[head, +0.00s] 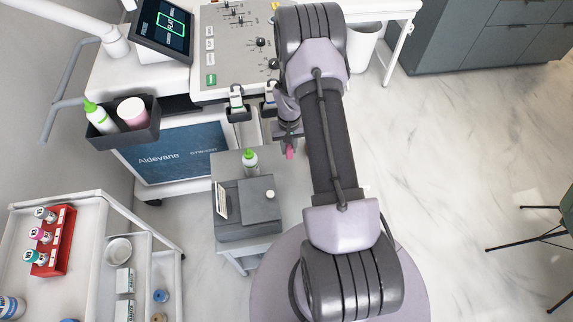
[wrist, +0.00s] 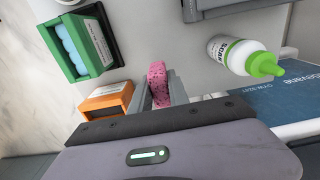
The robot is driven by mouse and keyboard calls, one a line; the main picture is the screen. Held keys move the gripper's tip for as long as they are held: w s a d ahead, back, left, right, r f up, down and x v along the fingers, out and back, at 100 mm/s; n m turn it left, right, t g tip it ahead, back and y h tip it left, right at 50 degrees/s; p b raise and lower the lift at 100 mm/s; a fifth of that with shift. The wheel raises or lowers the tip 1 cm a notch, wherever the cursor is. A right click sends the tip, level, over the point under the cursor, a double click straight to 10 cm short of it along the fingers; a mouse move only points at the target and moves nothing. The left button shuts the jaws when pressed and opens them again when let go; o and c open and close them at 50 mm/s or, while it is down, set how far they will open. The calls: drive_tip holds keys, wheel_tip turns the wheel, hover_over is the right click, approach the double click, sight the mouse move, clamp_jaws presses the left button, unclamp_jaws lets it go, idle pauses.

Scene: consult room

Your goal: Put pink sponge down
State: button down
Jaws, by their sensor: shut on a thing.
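The pink sponge (wrist: 157,80) is held between the two grey fingers of my gripper (wrist: 158,94) in the wrist view. It sticks out past the fingertips over a pale grey surface (wrist: 150,28). In the head view the sponge (head: 290,153) shows as a small pink patch below my gripper (head: 288,143), at the right part of a small grey table (head: 228,164). My arm hides part of that table. I cannot tell whether the sponge touches the surface.
A green box with a blue thing inside (wrist: 90,48) and an orange box (wrist: 107,98) are to the left. A dark grey box (head: 246,208) takes up the table's front.

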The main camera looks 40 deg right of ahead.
wheel_tip(320, 180, down, 10)
drive_tip(key=b, duration=0.3)
drive_tip(key=shift+r, duration=0.25)
drive_tip(key=c, duration=1.3)
unclamp_jaws()
drive_tip(key=shift+o, duration=0.2)
wheel_tip(320, 180, up, 12)
drive_tip(key=p, duration=0.4)
drive_tip(key=shift+p, duration=0.35)
drive_tip(key=w+a+r+t, duration=0.1)
drive_tip(key=a+r, duration=0.3)
drive_tip(key=r, duration=0.7)
drive_tip(key=a+r+t, duration=0.1)
drive_tip(key=a+r, duration=0.4)
drive_tip(key=r, duration=0.6)
drive_tip(key=s+a+r+t, duration=0.1)
drive_tip(key=s+a+r, duration=0.3)
drive_tip(key=r, duration=0.2)
drive_tip(key=s+a+r+t, duration=0.1)
drive_tip(key=s+a+r, duration=0.2)
drive_tip(key=a+r, duration=0.25)
drive_tip(key=s+a+r+t+y, duration=0.1)
drive_tip(key=s+a+r, duration=0.2)
drive_tip(key=s, duration=0.3)
drive_tip(key=s+a+r+y, duration=0.1)
drive_tip(key=s+a+r, duration=0.1)
drive_tip(key=s+a, duration=0.2)
drive_tip(key=s, duration=0.3)
drive_tip(key=shift+s+a+r+n+t, duration=0.15)
drive_tip(key=shift+r+n+t, duration=0.25)
